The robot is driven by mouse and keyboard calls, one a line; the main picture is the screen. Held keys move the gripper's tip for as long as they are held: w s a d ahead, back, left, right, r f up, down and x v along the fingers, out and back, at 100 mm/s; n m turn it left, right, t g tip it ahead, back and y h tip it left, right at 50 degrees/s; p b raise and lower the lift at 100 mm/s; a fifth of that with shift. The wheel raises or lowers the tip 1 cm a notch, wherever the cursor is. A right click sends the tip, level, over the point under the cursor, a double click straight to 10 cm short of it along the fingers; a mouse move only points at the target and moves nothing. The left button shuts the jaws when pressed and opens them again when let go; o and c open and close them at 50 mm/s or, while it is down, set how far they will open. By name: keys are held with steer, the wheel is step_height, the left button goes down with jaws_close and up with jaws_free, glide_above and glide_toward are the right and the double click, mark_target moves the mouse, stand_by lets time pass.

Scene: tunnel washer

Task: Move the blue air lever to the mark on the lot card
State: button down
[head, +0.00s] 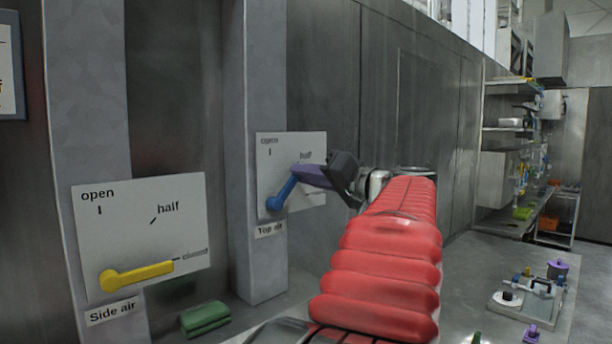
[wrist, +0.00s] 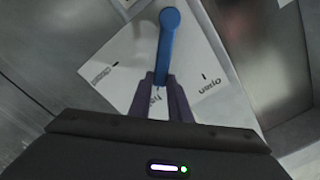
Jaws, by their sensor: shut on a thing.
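The blue air lever (head: 284,190) is on the white "Top air" plate (head: 266,165), marked open, half and closed. It slants up and right from its pivot, toward the half mark. My gripper (head: 303,176) has purple fingers shut on the lever's free end. The wrist view shows the blue lever (wrist: 168,45) running between the fingers (wrist: 163,100), in line with the partly hidden half label. The open mark there is clear to the right. A framed card (head: 7,75), possibly the lot card, is cut off at the left edge; its text cannot be read.
A yellow lever (head: 135,275) on the "Side air" plate (head: 120,220) points at closed. A folded green cloth (head: 205,318) lies below. Shelves (head: 510,130) and a low board with small parts (head: 525,300) stand to the right, with open floor between.

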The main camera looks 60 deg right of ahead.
steer(key=shift+s+d+f, duration=0.1)
steer(key=shift+s, duration=0.05)
steer(key=c, duration=1.9)
jaws_free()
steer(key=shift+s, duration=0.15)
steer(key=shift+o, duration=1.3)
steer(key=v, duration=1.3)
steer(key=shift+s+a, duration=0.2)
steer(key=shift+s, duration=0.1)
